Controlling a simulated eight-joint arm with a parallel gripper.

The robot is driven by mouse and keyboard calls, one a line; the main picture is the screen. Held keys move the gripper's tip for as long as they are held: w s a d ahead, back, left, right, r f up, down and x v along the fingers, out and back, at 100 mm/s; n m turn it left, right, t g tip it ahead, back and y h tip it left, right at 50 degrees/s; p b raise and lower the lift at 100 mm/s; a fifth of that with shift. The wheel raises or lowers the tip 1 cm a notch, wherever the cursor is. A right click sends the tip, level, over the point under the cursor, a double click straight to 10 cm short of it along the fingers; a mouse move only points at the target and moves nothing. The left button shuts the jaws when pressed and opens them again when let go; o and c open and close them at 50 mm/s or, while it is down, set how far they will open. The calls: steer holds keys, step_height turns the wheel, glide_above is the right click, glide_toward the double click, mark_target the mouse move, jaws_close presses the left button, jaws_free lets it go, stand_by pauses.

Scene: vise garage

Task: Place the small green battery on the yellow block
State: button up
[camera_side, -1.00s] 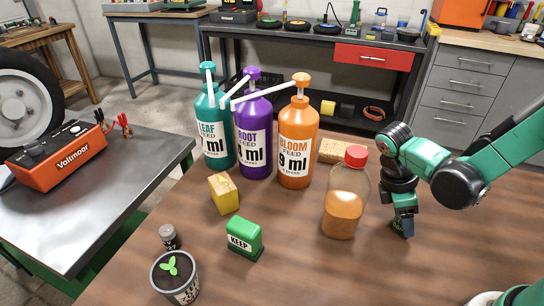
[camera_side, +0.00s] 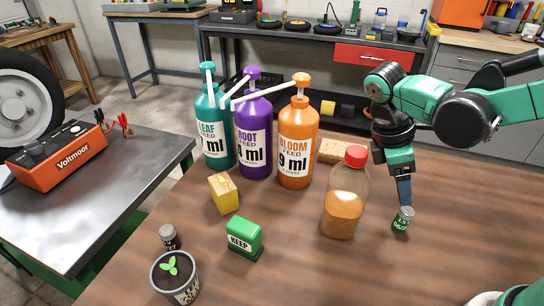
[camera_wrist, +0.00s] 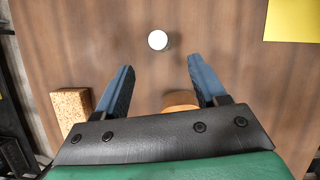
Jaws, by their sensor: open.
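The small green battery (camera_side: 402,220), with a dark label and a pale top, stands on the wooden table right of the orange-filled bottle. A pale round top (camera_wrist: 157,40), apparently the battery's, shows beyond my fingertips in the wrist view. My gripper (camera_side: 404,203) is open and empty. A yellow block (camera_side: 224,194) stands at the left, before the pump bottles. A flat yellow thing (camera_wrist: 294,20) shows at the wrist view's top right.
The red-capped bottle (camera_side: 345,200) stands close left of my gripper. A cork-like block (camera_side: 333,150) lies behind it. Pump bottles (camera_side: 297,145), a green KEEP stamp (camera_side: 243,237), a grey cylinder (camera_side: 169,237) and a potted sprout (camera_side: 176,277) are further left.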

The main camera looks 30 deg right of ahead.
steer(key=v, duration=0.3)
steer(key=shift+o, duration=0.5)
steer(key=shift+r, duration=0.3)
steer(key=n+y, duration=0.2)
steer(key=y, duration=0.3)
glide_above(409, 209)
steer(key=shift+t, duration=0.4)
steer(key=f, duration=0.4)
steer(key=shift+w+a+f, duration=0.15)
steer(key=shift+w+f, duration=0.15)
steer(key=shift+w, duration=0.05)
steer(key=shift+s+d+f+n+t+y, duration=0.45)
steer(key=shift+d+f+t+y, duration=0.3)
steer(key=shift+t+y, duration=0.35)
steer(key=shift+s+d+f+n+t+y, duration=0.1)
steer(key=shift+s+d+n+t+y, duration=0.15)
steer(key=shift+t+y, duration=0.2)
steer(key=shift+x, duration=2.8)
steer(key=shift+w, duration=0.1)
